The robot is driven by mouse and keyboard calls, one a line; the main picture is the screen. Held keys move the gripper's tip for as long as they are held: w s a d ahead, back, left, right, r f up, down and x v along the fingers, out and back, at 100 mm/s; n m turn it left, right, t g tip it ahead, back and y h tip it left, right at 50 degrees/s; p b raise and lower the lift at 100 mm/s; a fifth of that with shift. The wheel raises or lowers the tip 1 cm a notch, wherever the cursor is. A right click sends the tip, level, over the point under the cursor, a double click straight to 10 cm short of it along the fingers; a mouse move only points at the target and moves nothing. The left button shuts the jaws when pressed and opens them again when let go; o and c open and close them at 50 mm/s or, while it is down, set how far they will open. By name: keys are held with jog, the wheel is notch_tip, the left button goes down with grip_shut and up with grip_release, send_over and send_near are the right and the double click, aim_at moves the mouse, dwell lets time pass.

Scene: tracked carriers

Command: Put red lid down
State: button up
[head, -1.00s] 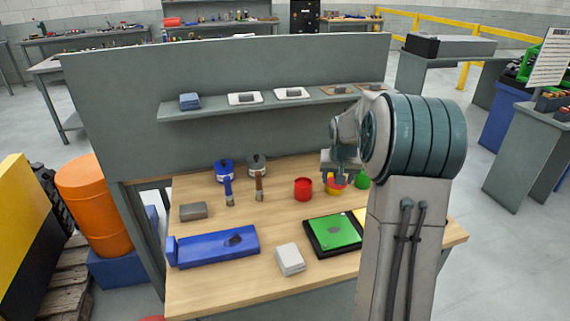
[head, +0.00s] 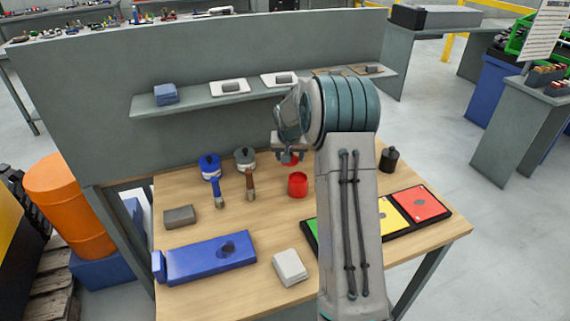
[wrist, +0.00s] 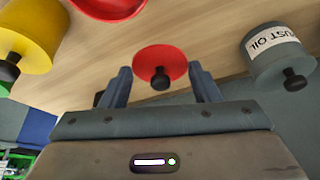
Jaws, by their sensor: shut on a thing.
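The red lid (wrist: 175,62) is a round disc with a black knob, held between the two fingers of my gripper (wrist: 160,82) in the wrist view. In the head view the lid (head: 291,160) shows just below my gripper (head: 288,153), partly hidden by it. It appears to be off the table, behind the open red pot (head: 298,186). The red pot's rim also shows at the top of the wrist view (wrist: 108,8), apart from the lid.
A yellow pot (wrist: 25,35) and a grey labelled can (wrist: 275,55) flank the lid in the wrist view. Paint brushes (head: 212,180) lie left of the gripper. A black tray with coloured panels (head: 418,203) is at right; a blue box (head: 205,262) is front left.

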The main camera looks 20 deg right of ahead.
aim_at(285, 173)
jog(key=shift+w+a+f, duration=0.45)
jog(key=shift+w+a, duration=0.05)
jog(key=shift+w, duration=0.15)
jog(key=shift+f+p, duration=0.3)
jog(key=shift+f, duration=1.7)
jog(key=shift+f, duration=0.15)
jog(key=o, duration=1)
jog(key=shift+o, duration=0.2)
